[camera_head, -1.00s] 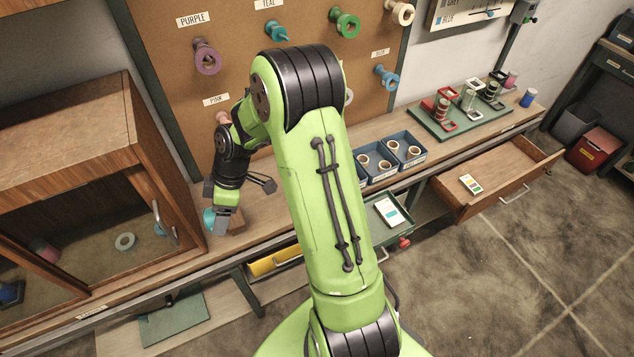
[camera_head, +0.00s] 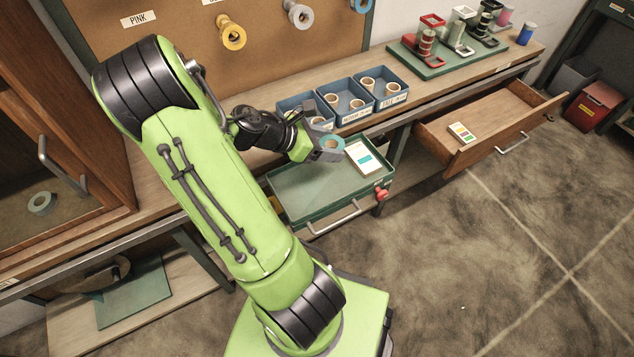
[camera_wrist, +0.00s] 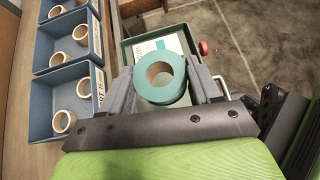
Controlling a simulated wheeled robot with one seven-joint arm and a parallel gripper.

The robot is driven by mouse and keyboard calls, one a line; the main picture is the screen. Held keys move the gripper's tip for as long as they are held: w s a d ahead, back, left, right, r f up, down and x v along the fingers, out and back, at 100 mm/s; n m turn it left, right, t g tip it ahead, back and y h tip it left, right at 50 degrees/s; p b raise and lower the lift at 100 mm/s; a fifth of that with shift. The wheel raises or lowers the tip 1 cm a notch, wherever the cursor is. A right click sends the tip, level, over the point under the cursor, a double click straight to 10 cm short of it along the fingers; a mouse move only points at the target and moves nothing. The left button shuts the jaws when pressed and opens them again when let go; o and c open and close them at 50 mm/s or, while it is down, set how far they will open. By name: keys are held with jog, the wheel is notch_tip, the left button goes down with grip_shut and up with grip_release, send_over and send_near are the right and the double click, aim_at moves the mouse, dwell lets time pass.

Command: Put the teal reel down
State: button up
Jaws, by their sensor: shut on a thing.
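My gripper (camera_head: 322,150) is shut on the teal reel (camera_head: 333,140). In the wrist view my gripper (camera_wrist: 162,88) has a grey finger on each side of the teal reel (camera_wrist: 165,96), whose brown hollow core faces the camera. The reel is held above a green pull-out tray (camera_head: 300,208). The tray also shows behind the reel in the wrist view (camera_wrist: 199,45). A white card (camera_head: 362,157) with a teal stripe lies in the tray's right part. The reel partly covers this card (camera_wrist: 150,47) in the wrist view. The gap below the reel cannot be judged.
Blue bins (camera_head: 353,117) holding brown rings stand on the bench beside the tray. A red knob (camera_head: 382,193) and a metal handle (camera_head: 334,217) sit at the tray's front. An open wooden drawer (camera_head: 492,125) is to the right. The tray's left part looks clear.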

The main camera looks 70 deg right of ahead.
aim_at(326, 178)
notch_tip(326, 178, down, 10)
jog(key=b, duration=0.4)
jog(key=shift+s+b, duration=0.15)
jog(key=shift+b, duration=0.2)
jog(key=shift+r, duration=0.2)
jog(key=shift+f, duration=0.1)
jog(key=o, duration=1)
jog(key=shift+o, duration=0.2)
